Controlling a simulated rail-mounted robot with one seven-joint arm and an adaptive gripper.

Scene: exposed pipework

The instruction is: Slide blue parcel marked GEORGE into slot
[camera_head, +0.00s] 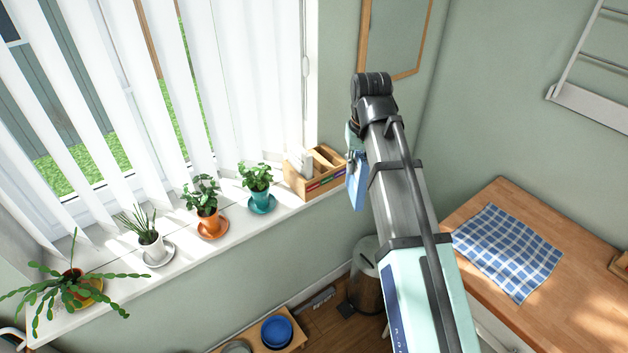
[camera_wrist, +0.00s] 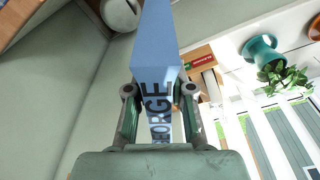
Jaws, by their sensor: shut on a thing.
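My gripper (camera_wrist: 158,95) is shut on the blue parcel (camera_wrist: 158,45); its two fingers press the parcel's sides. Dark letters on the parcel read GEORGE, partly cut off by my gripper. In the wrist view the rack (camera_wrist: 200,58) shows right of the parcel, partly hidden. I cannot tell which slot is GEORGE's.
Several potted plants line the sill (camera_head: 190,258); the teal pot (camera_head: 258,196) is nearest the rack. White vertical blinds (camera_head: 230,80) hang behind. A metal bin (camera_head: 366,285) stands below. A wooden table (camera_head: 575,300) with a blue checked cloth (camera_head: 507,250) is at right.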

